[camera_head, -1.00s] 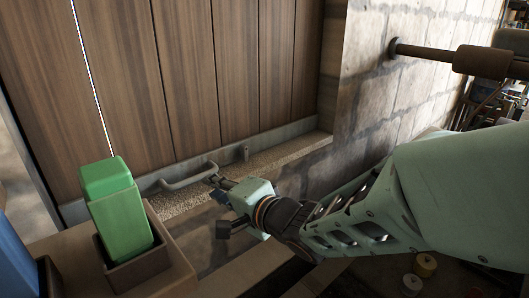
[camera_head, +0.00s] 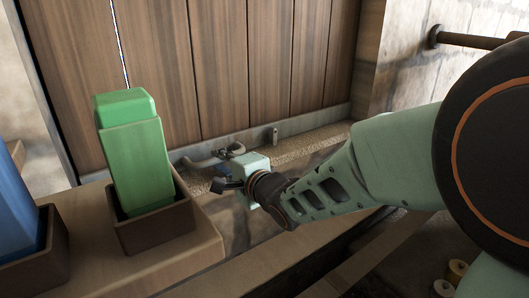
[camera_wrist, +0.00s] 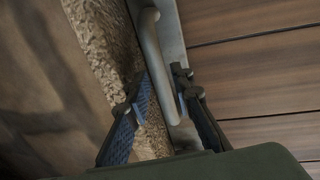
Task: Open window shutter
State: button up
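The window shutter (camera_head: 222,70) is a closed panel of brown vertical planks with a grey metal strip along its bottom. A grey bar handle (camera_head: 198,162) sits low on that strip. In the wrist view the handle (camera_wrist: 152,45) runs along the metal strip beside the planks (camera_wrist: 255,70). My gripper (camera_head: 227,166) is at the handle's right part. In the wrist view my gripper (camera_wrist: 157,82) is open, with one finger on each side of the handle. A gap shows beside the left finger; contact of the right finger cannot be told.
A green block (camera_head: 135,160) stands in a brown holder on the ledge left of my gripper. A blue block (camera_head: 14,215) stands in another holder at far left. A small metal peg (camera_head: 272,137) is right of the handle. A rough stone sill (camera_head: 315,140) runs below the shutter.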

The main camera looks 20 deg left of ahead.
jog(key=shift+w+a, duration=0.25)
jog(key=shift+a, duration=0.05)
jog(key=shift+c, duration=0.4)
grip_shut()
